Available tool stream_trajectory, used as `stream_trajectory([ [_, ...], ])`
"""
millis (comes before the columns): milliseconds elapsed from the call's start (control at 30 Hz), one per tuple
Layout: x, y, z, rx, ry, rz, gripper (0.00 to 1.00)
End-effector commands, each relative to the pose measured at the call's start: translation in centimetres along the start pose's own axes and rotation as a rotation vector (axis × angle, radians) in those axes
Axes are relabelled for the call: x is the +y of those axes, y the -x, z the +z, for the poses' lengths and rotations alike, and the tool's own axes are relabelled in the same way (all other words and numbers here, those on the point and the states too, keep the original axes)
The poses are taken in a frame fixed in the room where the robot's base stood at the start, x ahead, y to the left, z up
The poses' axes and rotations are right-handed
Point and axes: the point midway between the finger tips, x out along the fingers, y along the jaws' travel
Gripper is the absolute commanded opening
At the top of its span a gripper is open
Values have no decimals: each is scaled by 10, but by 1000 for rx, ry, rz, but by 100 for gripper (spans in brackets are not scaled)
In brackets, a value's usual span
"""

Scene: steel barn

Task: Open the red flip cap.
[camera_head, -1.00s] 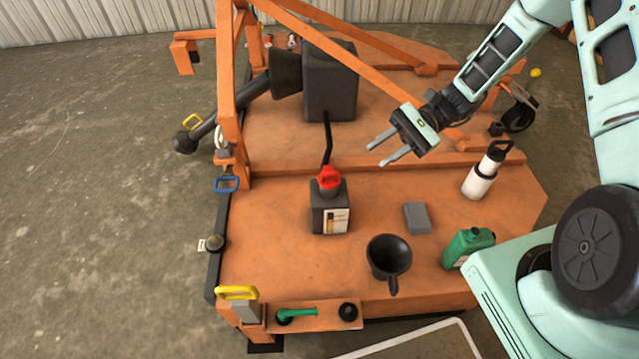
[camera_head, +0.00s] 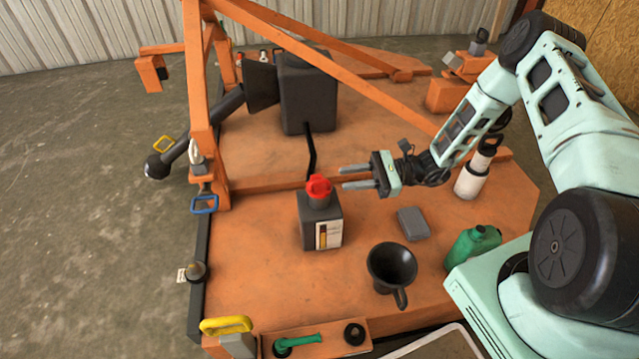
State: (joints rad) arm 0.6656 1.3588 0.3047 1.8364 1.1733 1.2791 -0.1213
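The red flip cap (camera_head: 319,190) sits on top of a dark grey square bottle (camera_head: 311,230) with a white and yellow label. The bottle stands upright on the orange deck. The cap looks closed, though its hinge is too small to make out. My gripper (camera_head: 343,178) is just right of the cap, with its two grey fingers spread and pointing left toward it. A gap shows between the fingertips and the cap. Nothing is between the fingers.
A black funnel (camera_head: 391,268), a grey block (camera_head: 413,223) and a green jug (camera_head: 472,246) stand right of the bottle. An orange frame beam (camera_head: 330,65) slants above the deck; a thin black lever (camera_head: 310,152) rises behind the cap.

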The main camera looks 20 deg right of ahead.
Motion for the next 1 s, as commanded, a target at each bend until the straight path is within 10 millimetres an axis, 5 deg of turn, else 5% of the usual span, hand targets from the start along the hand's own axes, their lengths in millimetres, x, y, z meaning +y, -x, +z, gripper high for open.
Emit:
stream_trajectory([
  [400,0,-72,-1,-1,2,2,31],
  [833,0,-82,0,0,1,0,31],
  [967,0,-82,0,0,1,0,0],
  [1000,0,-82,0,0,1,0,0],
])
